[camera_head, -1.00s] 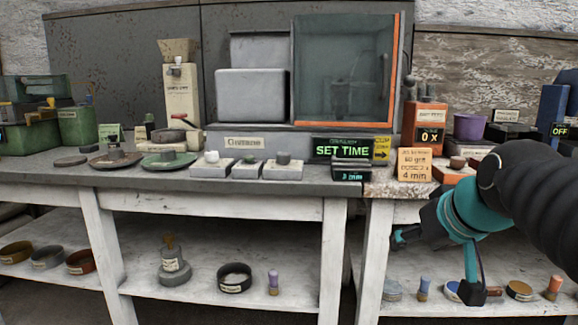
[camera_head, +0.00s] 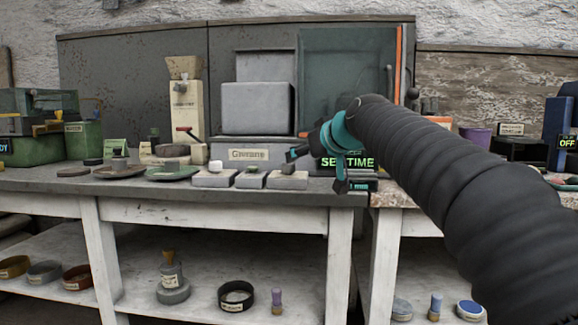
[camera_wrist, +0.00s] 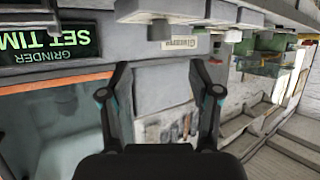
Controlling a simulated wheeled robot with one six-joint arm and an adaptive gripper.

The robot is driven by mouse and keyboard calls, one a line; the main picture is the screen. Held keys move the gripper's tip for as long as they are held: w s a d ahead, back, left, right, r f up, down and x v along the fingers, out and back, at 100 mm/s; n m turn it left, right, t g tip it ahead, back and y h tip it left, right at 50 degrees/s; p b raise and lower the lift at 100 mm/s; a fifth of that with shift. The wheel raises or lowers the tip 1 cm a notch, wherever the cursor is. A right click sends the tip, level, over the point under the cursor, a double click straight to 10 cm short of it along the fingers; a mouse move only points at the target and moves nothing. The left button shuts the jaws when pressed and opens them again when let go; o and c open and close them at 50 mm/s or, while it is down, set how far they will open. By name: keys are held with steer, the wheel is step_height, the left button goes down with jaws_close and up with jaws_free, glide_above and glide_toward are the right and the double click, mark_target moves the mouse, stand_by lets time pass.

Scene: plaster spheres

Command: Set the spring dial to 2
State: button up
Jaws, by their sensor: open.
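No dial marked as the spring dial can be read in either view. Three pale blocks with small knobs stand at the bench's front edge: a left block (camera_head: 214,180), a middle block (camera_head: 251,181) and a right block (camera_head: 288,181). I cannot tell whether one of them is the dial. My gripper (camera_head: 315,171) is open and empty, above and just right of the right block, in front of the SET TIME display (camera_head: 350,162). In the wrist view my gripper (camera_wrist: 160,72) has its fingers apart with nothing between them. The display shows upside down there (camera_wrist: 45,40).
A glass-fronted cabinet (camera_head: 345,80) and a grey box (camera_head: 257,108) stand behind. Plates (camera_head: 118,172) and a cream grinder (camera_head: 186,105) are to the left. My arm hides much of the right bench. A purple cup (camera_head: 474,139) stands there.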

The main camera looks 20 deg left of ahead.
mark_target(288, 169)
steer(key=p+x, duration=0.1)
steer(key=x, duration=0.9)
steer(key=shift+d, duration=0.1)
steer(key=c, duration=1.2)
